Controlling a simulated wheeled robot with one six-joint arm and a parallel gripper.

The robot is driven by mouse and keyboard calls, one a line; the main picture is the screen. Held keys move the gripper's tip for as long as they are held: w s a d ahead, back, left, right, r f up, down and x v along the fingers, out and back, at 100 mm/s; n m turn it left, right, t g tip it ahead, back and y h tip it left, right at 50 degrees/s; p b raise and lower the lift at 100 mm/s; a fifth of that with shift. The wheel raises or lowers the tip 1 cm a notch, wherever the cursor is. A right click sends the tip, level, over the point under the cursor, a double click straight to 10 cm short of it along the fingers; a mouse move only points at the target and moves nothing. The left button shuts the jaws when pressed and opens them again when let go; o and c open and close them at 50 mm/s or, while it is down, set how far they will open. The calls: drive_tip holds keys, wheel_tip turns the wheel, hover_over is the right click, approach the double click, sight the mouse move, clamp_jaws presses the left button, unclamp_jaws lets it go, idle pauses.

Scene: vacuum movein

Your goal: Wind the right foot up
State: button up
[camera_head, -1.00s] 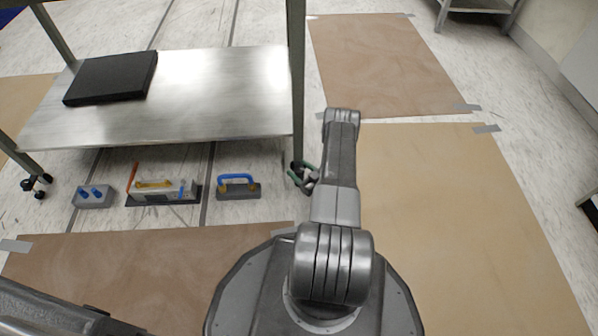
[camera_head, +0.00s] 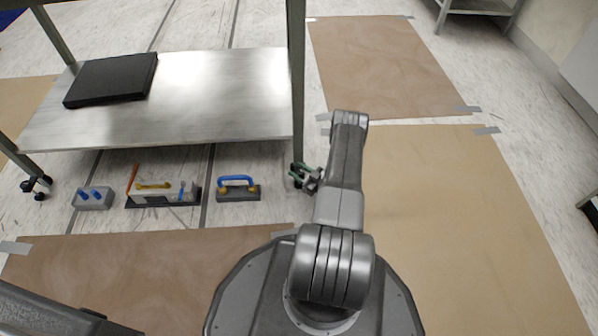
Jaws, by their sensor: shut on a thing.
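The steel table's right front leg (camera_head: 298,110) comes down to the floor left of my arm. The right foot (camera_head: 295,179) is a small dark piece at its bottom, mostly hidden by the fingers. My gripper (camera_head: 301,174), with green-edged fingers, is at this foot and shut on it. The exact grip is too small to make out. The left foot (camera_head: 37,185), dark with knobs, stands at the bottom of the left front leg.
The table's low steel shelf (camera_head: 220,95) carries a black slab (camera_head: 112,79). On the floor by its front lie a grey block with blue pegs (camera_head: 93,199), a tool tray (camera_head: 160,194) and a blue-handled block (camera_head: 238,188). Brown sheets (camera_head: 450,210) cover floor at right.

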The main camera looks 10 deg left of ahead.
drive_tip(key=shift+n+g+y, duration=0.4)
drive_tip(key=shift+n+g, duration=0.4)
drive_tip(key=shift+g, duration=0.4)
drive_tip(key=o, duration=1)
drive_tip(key=shift+d, duration=0.1)
drive_tip(key=p+v, duration=0.3)
drive_tip(key=v, duration=1)
drive_tip(key=shift+s+d, duration=0.1)
drive_tip(key=shift+d, duration=0.25)
drive_tip(key=shift+a, duration=0.1)
drive_tip(key=b+x, duration=0.3)
drive_tip(key=x, duration=1)
drive_tip(key=shift+a, duration=0.35)
